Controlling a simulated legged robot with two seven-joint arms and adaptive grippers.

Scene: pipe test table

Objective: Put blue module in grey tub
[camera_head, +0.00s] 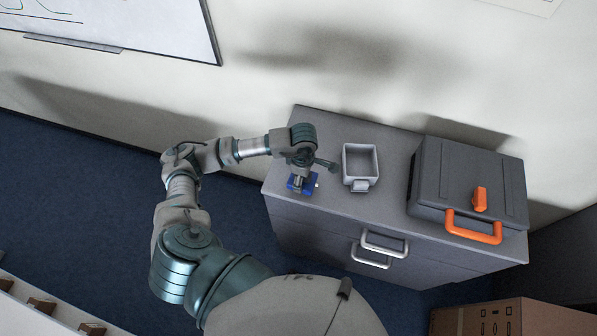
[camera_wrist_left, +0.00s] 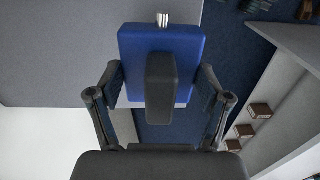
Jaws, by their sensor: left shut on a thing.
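The blue module (camera_head: 295,187) is at the left end of the grey cabinet top in the head view. In the left wrist view the blue module (camera_wrist_left: 190,45) is a blue block with a dark grip and a metal stub. My left gripper (camera_head: 302,176) is over it, and in the wrist view its fingers (camera_wrist_left: 160,88) are shut on the module's dark grip. I cannot tell whether the module touches the cabinet top. The grey tub (camera_head: 361,165) stands to the right of the gripper, open at the top and apparently empty. My right gripper does not show.
The grey cabinet (camera_head: 325,210) has two pale handles on its front. A dark grey case (camera_head: 455,175) with an orange handle (camera_head: 473,232) stands right of the tub. A cardboard box (camera_head: 500,318) is at the lower right. The wall is behind the cabinet.

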